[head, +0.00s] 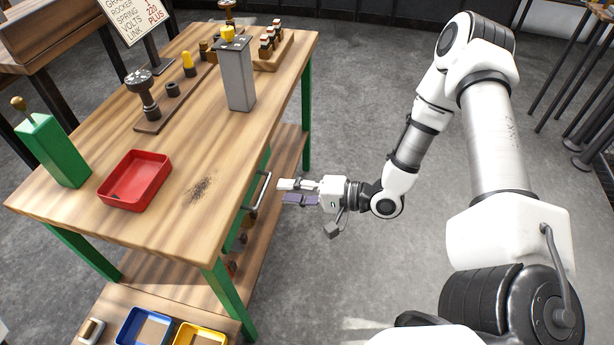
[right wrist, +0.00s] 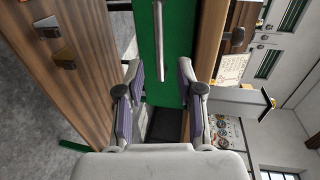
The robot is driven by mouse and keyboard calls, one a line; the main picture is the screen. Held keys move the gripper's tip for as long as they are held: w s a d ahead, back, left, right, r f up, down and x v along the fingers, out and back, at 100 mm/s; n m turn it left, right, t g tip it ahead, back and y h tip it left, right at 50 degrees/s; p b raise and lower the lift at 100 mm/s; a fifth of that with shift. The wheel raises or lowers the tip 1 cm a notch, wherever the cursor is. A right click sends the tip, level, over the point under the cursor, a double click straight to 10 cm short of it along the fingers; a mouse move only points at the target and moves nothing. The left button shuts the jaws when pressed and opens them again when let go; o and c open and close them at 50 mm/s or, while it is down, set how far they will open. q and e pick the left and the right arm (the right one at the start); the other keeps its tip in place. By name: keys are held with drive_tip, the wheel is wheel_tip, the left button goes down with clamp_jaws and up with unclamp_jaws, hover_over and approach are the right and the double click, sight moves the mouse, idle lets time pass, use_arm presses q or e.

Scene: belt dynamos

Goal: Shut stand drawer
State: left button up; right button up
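The stand is a wooden bench (head: 190,130) with green legs. Its green drawer front (right wrist: 182,70) shows in the right wrist view. A grey bar handle (head: 262,192) stands out from under the bench's right edge, and it also shows in the right wrist view (right wrist: 159,45). How far the drawer stands out is hard to tell, as the top hides most of it. My right gripper (head: 297,192) is open and empty, just right of the handle and apart from it. In the right wrist view its fingers (right wrist: 160,85) are spread, with the handle's end between and beyond them. My left gripper is not in view.
A red tray (head: 135,180), a green block (head: 52,150) and a grey box (head: 236,75) stand on the bench top. A lower shelf (head: 262,240) runs under it. Blue (head: 144,328) and yellow (head: 198,335) trays lie at the bottom.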

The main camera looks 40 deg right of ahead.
drive_tip(key=shift+v, duration=2.3)
drive_tip(key=s+a+f+n+g+h, duration=0.3)
drive_tip(key=s+a+f+g, duration=0.5)
drive_tip(key=a+f, duration=0.3)
drive_tip(key=s+d+f+n+g+h, duration=0.4)
drive_tip(key=s+d+f+n+h, duration=0.3)
drive_tip(key=s, duration=0.3)
wheel_tip(320, 180, up, 19)
drive_tip(key=p, duration=1.9)
drive_tip(key=shift+s+m+h+p, duration=0.2)
drive_tip(key=shift+m+h+p, duration=0.1)
drive_tip(key=shift+m, duration=0.1)
